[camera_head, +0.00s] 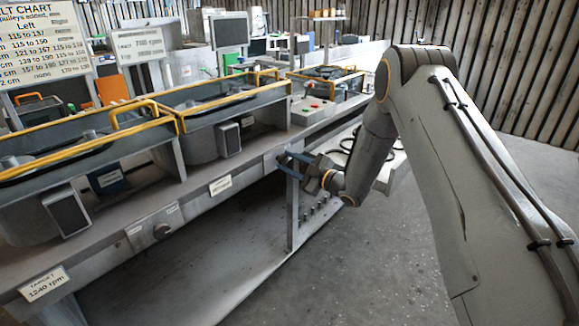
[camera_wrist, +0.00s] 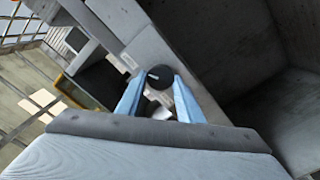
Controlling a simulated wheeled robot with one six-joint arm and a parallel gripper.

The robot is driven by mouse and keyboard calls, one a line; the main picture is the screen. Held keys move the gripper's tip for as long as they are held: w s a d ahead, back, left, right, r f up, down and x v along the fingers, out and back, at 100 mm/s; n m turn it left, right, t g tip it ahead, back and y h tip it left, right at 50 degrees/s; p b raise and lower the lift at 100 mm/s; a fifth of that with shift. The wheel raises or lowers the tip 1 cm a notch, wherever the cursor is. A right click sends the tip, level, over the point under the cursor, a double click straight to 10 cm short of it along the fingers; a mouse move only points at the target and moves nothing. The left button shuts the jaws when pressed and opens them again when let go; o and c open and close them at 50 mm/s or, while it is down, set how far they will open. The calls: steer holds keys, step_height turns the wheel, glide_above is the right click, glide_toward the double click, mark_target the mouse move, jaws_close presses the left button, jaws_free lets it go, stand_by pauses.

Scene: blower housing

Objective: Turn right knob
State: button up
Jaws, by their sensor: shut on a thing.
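The right knob (camera_wrist: 160,75) is a dark round knob with a pale mark, on a grey panel on the front face of the bench. My gripper (camera_wrist: 159,83) has its blue fingertips on either side of the knob and is shut on it. In the head view my gripper (camera_head: 287,161) reaches the bench front from the right, and its fingers hide the right knob. Another dark knob (camera_head: 161,231) sits on a panel farther left along the bench front.
Blower housings (camera_head: 205,140) with yellow handles stand on the bench (camera_head: 215,178). A label (camera_head: 43,284) reads "TARGET 1240 rpm". The floor (camera_head: 330,275) in front is clear.

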steer(key=n+b, duration=0.1)
steer(key=n, duration=0.1)
steer(key=n+b, duration=0.1)
steer(key=n, duration=0.1)
steer(key=n+b, duration=0.1)
steer(key=n, duration=0.1)
steer(key=shift+a+f, duration=0.1)
steer(key=shift+f, duration=0.15)
steer(key=n+b, duration=0.4)
steer(key=n, duration=0.2)
steer(key=shift+s, duration=0.1)
stand_by(0.4)
steer(key=o, duration=1.1)
steer(key=shift+c, duration=0.2)
